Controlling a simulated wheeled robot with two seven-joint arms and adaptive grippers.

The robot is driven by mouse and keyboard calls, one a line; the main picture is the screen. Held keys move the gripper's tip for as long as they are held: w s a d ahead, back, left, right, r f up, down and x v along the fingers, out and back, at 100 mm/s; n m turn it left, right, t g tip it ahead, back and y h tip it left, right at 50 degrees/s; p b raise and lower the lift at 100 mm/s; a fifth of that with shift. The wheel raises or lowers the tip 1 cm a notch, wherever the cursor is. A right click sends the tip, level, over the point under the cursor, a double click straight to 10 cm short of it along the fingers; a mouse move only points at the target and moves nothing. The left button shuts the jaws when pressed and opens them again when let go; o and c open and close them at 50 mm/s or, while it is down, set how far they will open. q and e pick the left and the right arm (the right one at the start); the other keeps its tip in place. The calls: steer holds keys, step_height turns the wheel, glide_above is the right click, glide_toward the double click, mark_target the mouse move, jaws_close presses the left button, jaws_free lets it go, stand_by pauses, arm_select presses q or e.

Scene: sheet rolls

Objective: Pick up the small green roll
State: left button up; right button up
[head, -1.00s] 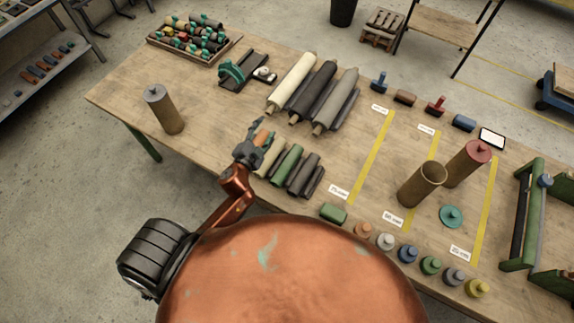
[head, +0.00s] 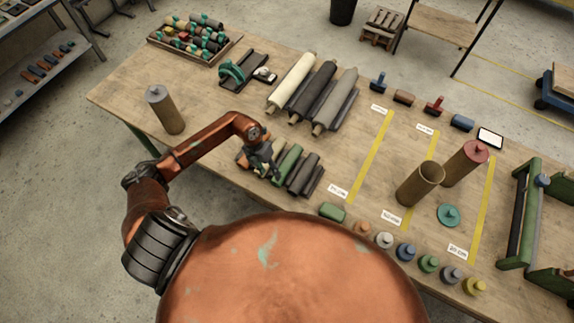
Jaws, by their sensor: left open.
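The small green roll (head: 289,161) lies on the table in a row of small rolls, with dark grey small rolls (head: 305,174) to its right. My left gripper (head: 267,171) is open and points down over the left end of this row, just left of the green roll. It partly hides the small beige roll there. I cannot tell whether its fingers touch any roll. My right gripper is not in view.
Large cream, black and grey rolls (head: 335,103) lie behind the small ones. A brown upright roll (head: 166,112) stands at left. Upright tubes (head: 420,184) stand at right between yellow lines.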

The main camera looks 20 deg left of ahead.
arm_select(q)
steer(key=x, duration=0.2)
steer(key=p+x, duration=0.1)
steer(key=x, duration=0.2)
steer(key=p+x, duration=0.1)
steer(key=x, duration=0.1)
steer(key=shift+w+d+f, duration=0.15)
steer(key=shift+w, duration=0.15)
steer(key=shift+c, duration=0.2)
steer(key=c, duration=1.1)
jaws_close()
steer(key=shift+w, duration=0.1)
